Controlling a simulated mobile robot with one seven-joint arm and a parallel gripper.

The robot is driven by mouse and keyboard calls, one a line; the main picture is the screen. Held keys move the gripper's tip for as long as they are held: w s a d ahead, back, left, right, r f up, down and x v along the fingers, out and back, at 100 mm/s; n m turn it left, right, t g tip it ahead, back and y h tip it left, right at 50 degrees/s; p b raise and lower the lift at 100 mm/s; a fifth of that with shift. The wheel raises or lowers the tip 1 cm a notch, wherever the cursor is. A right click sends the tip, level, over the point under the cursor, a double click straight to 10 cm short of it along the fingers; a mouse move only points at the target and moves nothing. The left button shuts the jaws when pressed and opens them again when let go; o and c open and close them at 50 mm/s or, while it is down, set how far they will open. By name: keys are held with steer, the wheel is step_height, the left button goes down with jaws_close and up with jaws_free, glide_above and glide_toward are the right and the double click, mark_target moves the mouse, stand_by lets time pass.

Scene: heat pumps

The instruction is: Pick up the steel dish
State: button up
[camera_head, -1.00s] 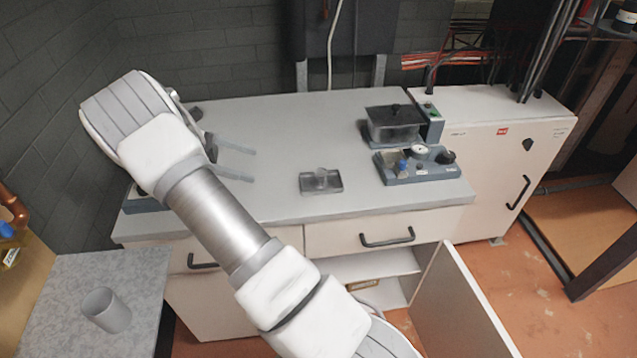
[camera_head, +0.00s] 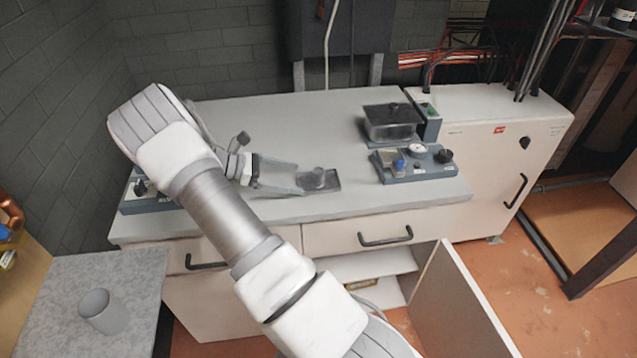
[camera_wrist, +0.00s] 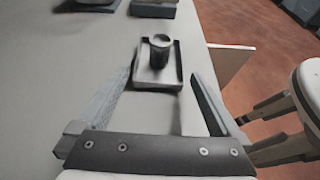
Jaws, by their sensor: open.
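The steel dish is a small, shallow rectangular grey tray (camera_head: 331,184) on the worktop, near its front edge. My gripper (camera_head: 301,177) is open and empty, low over the worktop at the left of the dish. In the wrist view its two fingers (camera_wrist: 162,78) spread wide, one toward each side of the dish. I cannot tell whether a fingertip touches it.
A control box (camera_head: 420,168) with knobs and a dark lidded container (camera_head: 388,122) stand right of the dish. Another device (camera_head: 148,200) sits at the worktop's left end. An open cabinet door (camera_head: 455,300) juts out in front. The worktop behind the dish is clear.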

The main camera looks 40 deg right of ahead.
mark_target(309, 184)
steer(key=shift+x, duration=2.7)
steer(key=shift+w+r, duration=0.1)
steer(key=shift+r, duration=0.05)
steer(key=c, duration=1.1)
steer(key=shift+d, duration=0.1)
steer(key=shift+c, duration=0.6)
steer(key=shift+r, duration=0.1)
